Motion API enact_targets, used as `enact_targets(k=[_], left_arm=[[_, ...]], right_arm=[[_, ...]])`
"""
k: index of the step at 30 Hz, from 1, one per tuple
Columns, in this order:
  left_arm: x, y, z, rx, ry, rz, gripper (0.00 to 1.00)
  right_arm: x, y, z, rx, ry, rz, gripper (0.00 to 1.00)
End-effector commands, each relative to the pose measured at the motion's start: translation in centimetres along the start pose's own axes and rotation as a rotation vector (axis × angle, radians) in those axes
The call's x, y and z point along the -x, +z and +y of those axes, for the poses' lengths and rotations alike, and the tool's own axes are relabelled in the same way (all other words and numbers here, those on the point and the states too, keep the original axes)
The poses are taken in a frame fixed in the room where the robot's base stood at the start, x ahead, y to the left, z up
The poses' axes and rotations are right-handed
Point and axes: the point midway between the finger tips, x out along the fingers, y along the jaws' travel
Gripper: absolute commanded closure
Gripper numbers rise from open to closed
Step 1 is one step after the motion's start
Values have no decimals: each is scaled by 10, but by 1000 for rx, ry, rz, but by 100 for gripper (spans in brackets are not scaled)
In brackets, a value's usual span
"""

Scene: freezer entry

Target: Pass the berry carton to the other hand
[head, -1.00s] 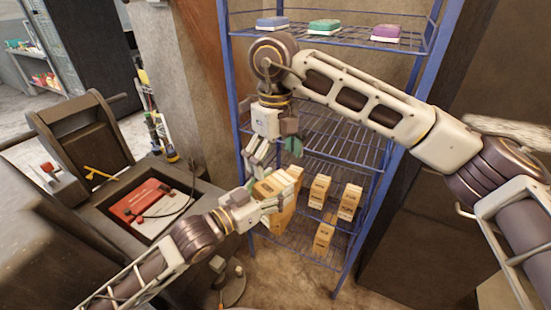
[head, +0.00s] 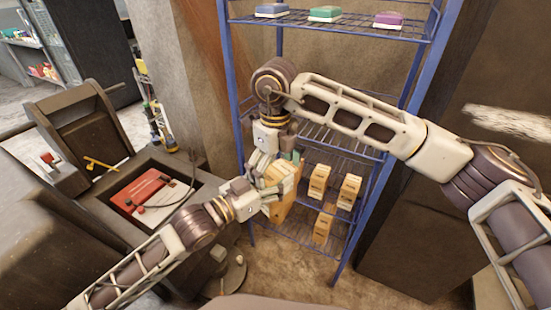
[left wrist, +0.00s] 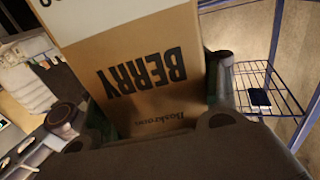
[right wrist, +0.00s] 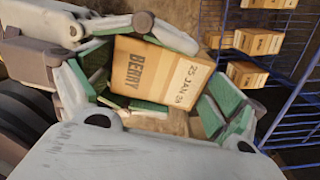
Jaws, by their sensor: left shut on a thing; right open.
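The berry carton (head: 281,178) is a tan box with dark "BERRY" lettering. My left gripper (head: 264,203) is shut on it; the left wrist view shows the carton (left wrist: 150,75) between its fingers. My right gripper (head: 268,168) points down at the carton from above, open. In the right wrist view the carton (right wrist: 150,72) lies between the spread green-padded fingers of my right gripper (right wrist: 150,95), with a gap on the right side. Left-gripper fingers also reach around the carton there. Whether a right finger touches the carton is hard to tell.
A blue wire rack (head: 228,75) stands close behind both grippers. Several tan cartons stand on its lower shelf, including one carton (head: 349,191) at the right. Coloured boxes, one teal (head: 324,13), sit on its top shelf. A dark cart (head: 100,215) stands at left.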

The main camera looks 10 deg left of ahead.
Motion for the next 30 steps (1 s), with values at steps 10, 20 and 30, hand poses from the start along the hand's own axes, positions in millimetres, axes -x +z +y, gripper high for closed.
enact_targets(k=[10,20,30], left_arm=[[0,-2,0,-1,0,3,78],[0,-2,0,-1,0,3,78],[0,-2,0,-1,0,3,78]], right_arm=[[-40,0,0,0,1,0,5],[-53,0,0,0,1,0,5],[-53,0,0,0,0,-1,18]])
